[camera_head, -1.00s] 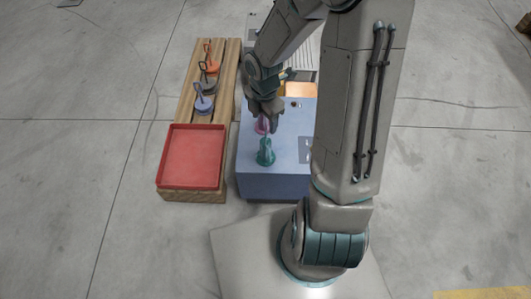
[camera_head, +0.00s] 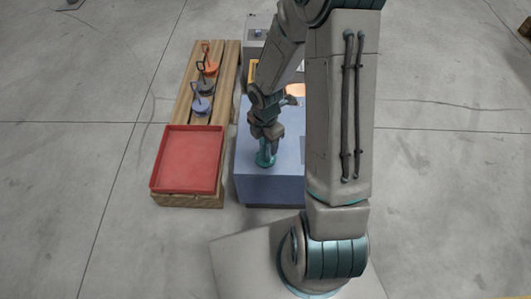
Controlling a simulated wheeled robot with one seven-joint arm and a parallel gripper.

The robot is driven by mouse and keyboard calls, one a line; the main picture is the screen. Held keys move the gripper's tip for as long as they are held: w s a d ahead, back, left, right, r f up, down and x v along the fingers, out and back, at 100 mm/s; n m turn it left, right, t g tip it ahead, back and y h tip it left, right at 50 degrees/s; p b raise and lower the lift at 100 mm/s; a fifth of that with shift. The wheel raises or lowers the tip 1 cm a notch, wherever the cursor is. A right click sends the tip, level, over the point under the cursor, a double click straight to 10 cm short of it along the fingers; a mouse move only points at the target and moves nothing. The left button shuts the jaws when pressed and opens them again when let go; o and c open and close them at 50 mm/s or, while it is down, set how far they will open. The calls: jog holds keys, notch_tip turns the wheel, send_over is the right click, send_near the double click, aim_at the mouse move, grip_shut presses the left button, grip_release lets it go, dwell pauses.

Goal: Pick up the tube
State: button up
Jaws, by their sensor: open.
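A small teal upright object (camera_head: 265,159), which may be the tube, stands on the blue-grey box top (camera_head: 288,165) near its front left. My gripper (camera_head: 266,146) points down at its upper part, with the fingers around or just above it; I cannot tell which. The jaws are open. The top of the teal object is hidden by the gripper. The pink object seen earlier behind it is hidden by my gripper and wrist.
A red tray (camera_head: 188,160) sits left of the box on a wooden base. Behind it, hooked orange (camera_head: 210,69), dark (camera_head: 207,87) and blue (camera_head: 201,105) pieces stand on wooden planks (camera_head: 228,85). My arm hides the box's right side.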

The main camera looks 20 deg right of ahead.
grip_shut()
